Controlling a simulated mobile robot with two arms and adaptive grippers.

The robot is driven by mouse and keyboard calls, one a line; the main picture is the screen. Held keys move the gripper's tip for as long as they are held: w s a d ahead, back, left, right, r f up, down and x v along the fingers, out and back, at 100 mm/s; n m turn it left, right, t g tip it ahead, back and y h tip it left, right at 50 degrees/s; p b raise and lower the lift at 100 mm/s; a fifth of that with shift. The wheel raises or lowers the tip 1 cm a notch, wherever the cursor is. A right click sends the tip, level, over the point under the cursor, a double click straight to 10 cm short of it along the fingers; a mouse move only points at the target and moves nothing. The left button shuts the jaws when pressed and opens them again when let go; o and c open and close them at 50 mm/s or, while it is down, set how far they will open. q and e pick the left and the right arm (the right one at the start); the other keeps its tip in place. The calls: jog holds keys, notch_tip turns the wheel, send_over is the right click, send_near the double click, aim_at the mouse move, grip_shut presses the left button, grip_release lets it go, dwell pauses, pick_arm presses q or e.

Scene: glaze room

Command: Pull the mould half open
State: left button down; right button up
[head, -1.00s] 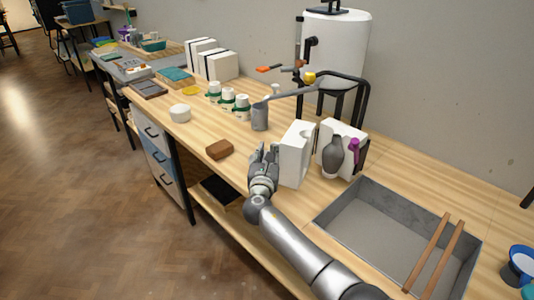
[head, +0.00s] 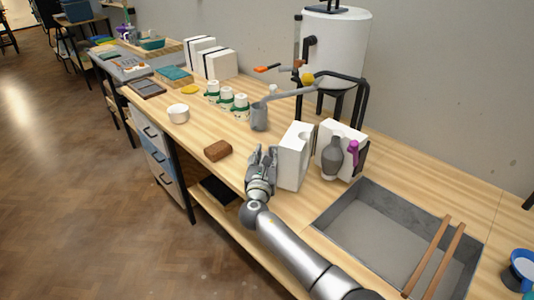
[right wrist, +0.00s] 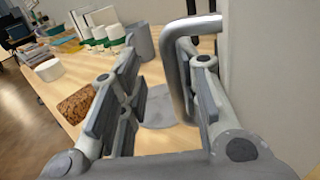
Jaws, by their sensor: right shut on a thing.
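The white plaster mould stands upright on the bench as two apart blocks. The left mould half (head: 295,153) shows a hollowed inner face. The right mould half (head: 354,134) stands behind a grey vase (head: 332,160), with a purple item (head: 353,151) at its side. My right gripper (head: 262,160) is at the outer left side of the left half. In the right wrist view, a grey metal handle (right wrist: 179,62) stands by my right gripper's fingers (right wrist: 160,95), beside the pale mould wall (right wrist: 266,75). The gripper is shut on this handle; the contact is partly hidden. My left gripper is not in view.
A brown block (head: 217,151) lies left of my right gripper. A grey jug (head: 259,117) stands behind, near several green-and-white bottles (head: 226,98). A sunken grey basin (head: 375,235) with wooden sticks lies to the right. The white tank (head: 337,40) stands behind the mould.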

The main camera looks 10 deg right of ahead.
jog(key=shift+s+a+f+y, duration=0.15)
jog(key=shift+s+a+f, duration=0.2)
jog(key=shift+a, duration=0.2)
jog(key=shift+s+a+f+y, duration=0.2)
jog(key=shift+s+a, duration=0.15)
jog(key=shift+a, duration=0.2)
jog(key=shift+s+a+p, duration=0.55)
jog(key=shift+s+a, duration=0.25)
jog(key=shift+s, duration=0.05)
jog(key=a, duration=0.1)
jog(key=s+a, duration=0.1)
jog(key=a, duration=0.1)
jog(key=shift+s+r, duration=0.2)
jog(key=shift+s, duration=0.1)
jog(key=shift+s+a+p, duration=0.4)
jog(key=shift+s+a, duration=0.05)
jog(key=shift+s, duration=0.35)
jog(key=shift+s+a+p, duration=0.35)
jog(key=shift+s+a, duration=0.05)
jog(key=shift+s, duration=0.4)
